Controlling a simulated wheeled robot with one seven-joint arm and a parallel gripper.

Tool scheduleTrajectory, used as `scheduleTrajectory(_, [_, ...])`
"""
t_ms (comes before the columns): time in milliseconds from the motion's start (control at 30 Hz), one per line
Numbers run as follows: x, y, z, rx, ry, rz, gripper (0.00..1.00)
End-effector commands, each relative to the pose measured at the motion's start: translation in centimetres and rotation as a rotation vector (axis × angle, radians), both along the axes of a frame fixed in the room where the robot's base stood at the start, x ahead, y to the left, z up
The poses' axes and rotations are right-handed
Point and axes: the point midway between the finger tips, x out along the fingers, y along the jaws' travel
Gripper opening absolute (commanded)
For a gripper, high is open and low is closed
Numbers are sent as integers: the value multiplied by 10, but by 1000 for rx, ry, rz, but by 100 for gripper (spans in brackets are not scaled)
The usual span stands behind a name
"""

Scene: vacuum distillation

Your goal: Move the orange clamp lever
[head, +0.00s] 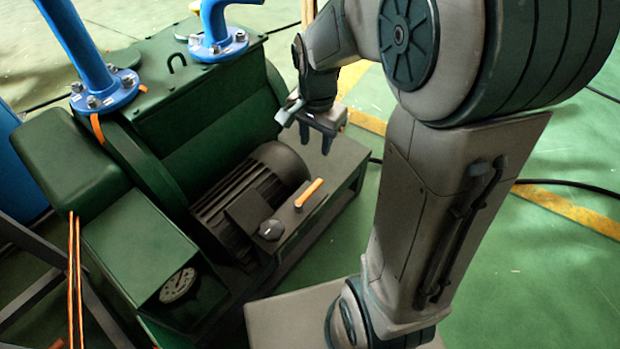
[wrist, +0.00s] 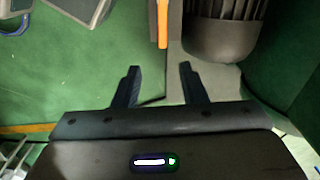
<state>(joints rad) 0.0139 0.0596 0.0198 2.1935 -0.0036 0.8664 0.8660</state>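The orange clamp lever (head: 309,192) lies on top of the green machine base beside the black ribbed motor in the head view. In the wrist view the orange lever (wrist: 162,24) shows at the top edge, partly cut off by the frame. My gripper (head: 316,140) hangs beyond the lever and above it in the head view, near the far end of the motor. In the wrist view my gripper (wrist: 158,85) has its two dark fingers spread with nothing between them. The fingers are apart from the lever.
The black motor (head: 250,190) stands left of the lever, with a dark round knob (head: 271,229) near it. A pressure gauge (head: 177,285) sits at the machine's front. Blue flanged pipes (head: 107,88) rise at upper left. The green floor to the right is mostly clear, with a black cable (head: 575,186).

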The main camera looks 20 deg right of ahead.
Motion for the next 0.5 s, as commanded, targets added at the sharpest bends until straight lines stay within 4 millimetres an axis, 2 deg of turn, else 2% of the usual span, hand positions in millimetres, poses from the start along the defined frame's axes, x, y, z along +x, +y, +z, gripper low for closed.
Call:
scheduleTrajectory(33, [4, 0, -19, 1, 9, -25, 38])
scheduleTrajectory(367, [12, 0, -49, 2, 24, -88, 38])
scheduleTrajectory(500, [11, -1, -76, 2, 27, -87, 38])
